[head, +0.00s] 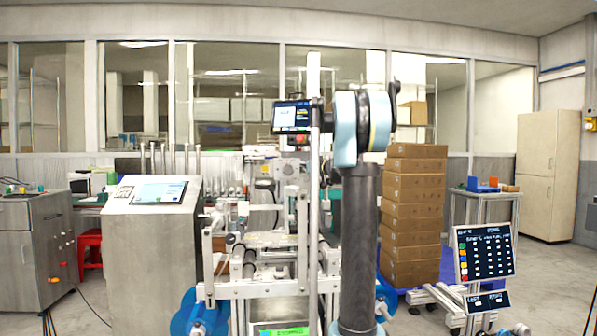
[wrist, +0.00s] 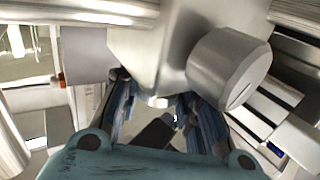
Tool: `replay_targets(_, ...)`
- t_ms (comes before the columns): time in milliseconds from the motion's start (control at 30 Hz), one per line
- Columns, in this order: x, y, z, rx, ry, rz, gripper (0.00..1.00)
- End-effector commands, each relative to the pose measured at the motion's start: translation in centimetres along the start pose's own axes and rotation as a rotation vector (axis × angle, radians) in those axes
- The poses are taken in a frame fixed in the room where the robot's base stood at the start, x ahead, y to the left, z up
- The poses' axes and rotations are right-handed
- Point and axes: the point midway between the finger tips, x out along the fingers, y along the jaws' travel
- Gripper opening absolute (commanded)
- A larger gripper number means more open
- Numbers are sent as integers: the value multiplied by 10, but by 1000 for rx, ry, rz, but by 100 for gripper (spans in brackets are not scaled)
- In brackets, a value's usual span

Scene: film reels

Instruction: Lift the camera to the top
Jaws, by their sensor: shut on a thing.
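In the wrist view my gripper (wrist: 157,98) reaches in from the bottom, its two blue-padded fingers closed around part of a grey metal block (wrist: 155,45). A thick round metal knob (wrist: 228,72) sticks out to the right of the block. I cannot tell for certain whether this block is the camera or its mount. The exact contact is partly hidden under the block. In the head view the machine (head: 270,240) stands in the middle, with a white unit (head: 287,172) on its upright frame. My gripper is hidden there behind the post and my arm.
A small screen (head: 292,116) sits atop the machine. A control cabinet (head: 150,230) stands to the left, stacked cardboard boxes (head: 414,205) to the right. A tilted display panel (head: 485,252) is at front right. Metal rails (wrist: 85,12) cross close around the gripper.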

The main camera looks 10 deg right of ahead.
Motion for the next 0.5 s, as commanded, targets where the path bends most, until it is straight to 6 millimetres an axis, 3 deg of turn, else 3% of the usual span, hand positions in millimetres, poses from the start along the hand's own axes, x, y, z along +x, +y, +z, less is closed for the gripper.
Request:
replay_targets(233,0,1,-31,2,3,3,0)
replay_targets(500,0,1,-34,3,3,3,0)
